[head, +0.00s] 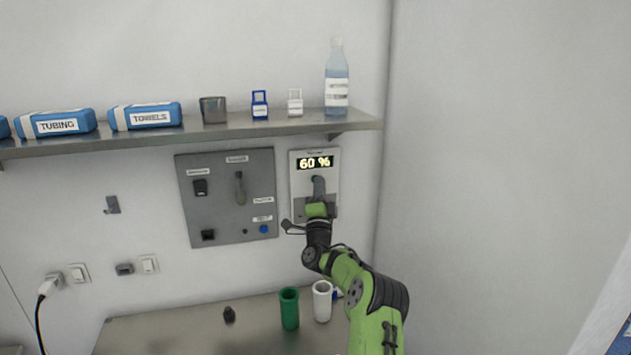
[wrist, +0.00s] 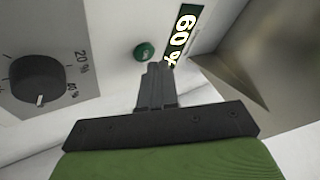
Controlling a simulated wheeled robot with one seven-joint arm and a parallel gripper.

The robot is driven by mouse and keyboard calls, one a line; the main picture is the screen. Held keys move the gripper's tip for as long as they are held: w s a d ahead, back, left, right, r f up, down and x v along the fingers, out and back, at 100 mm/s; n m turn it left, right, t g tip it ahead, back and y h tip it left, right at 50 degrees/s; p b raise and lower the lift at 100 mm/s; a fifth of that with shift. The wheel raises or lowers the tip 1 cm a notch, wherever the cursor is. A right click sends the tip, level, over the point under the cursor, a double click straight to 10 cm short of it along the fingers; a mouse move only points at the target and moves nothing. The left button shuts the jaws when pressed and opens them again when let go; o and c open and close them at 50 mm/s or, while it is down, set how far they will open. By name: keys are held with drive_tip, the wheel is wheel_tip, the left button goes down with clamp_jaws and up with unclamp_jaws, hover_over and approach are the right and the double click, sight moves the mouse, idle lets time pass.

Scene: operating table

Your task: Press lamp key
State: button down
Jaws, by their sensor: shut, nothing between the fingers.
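A pale wall unit (head: 298,190) shows "60 %" on its lit display (head: 315,163). In the wrist view the same display (wrist: 182,35) shows turned on its side. A round green button (wrist: 145,51) sits next to the display; I cannot read a lamp label on it. My gripper (head: 317,180) is in front of this unit and covers part of it. In the wrist view my gripper (wrist: 159,68) is shut and empty, its tips just beside and below the green button. I cannot tell whether the tips touch the panel.
A black dial (wrist: 37,80) with percent marks is at the left in the wrist view. A grey panel (head: 222,215) with switches is left of the unit. A shelf (head: 230,128) with a bottle (head: 337,82) runs above. Green (head: 289,309) and white (head: 322,300) cups stand below.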

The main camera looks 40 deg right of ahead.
drive_tip(key=shift+w+d, duration=0.2)
drive_tip(key=shift+w, duration=0.2)
idle(0.4)
drive_tip(key=shift+s+a+f+b, duration=0.1)
drive_tip(key=shift+s+a+b, duration=0.2)
drive_tip(key=shift+b, duration=0.35)
drive_tip(key=shift+s, duration=0.15)
drive_tip(key=s+a+b, duration=0.2)
drive_tip(key=s+b, duration=0.2)
drive_tip(key=s, duration=0.1)
drive_tip(key=shift+s+a, duration=0.1)
drive_tip(key=shift+a, duration=0.3)
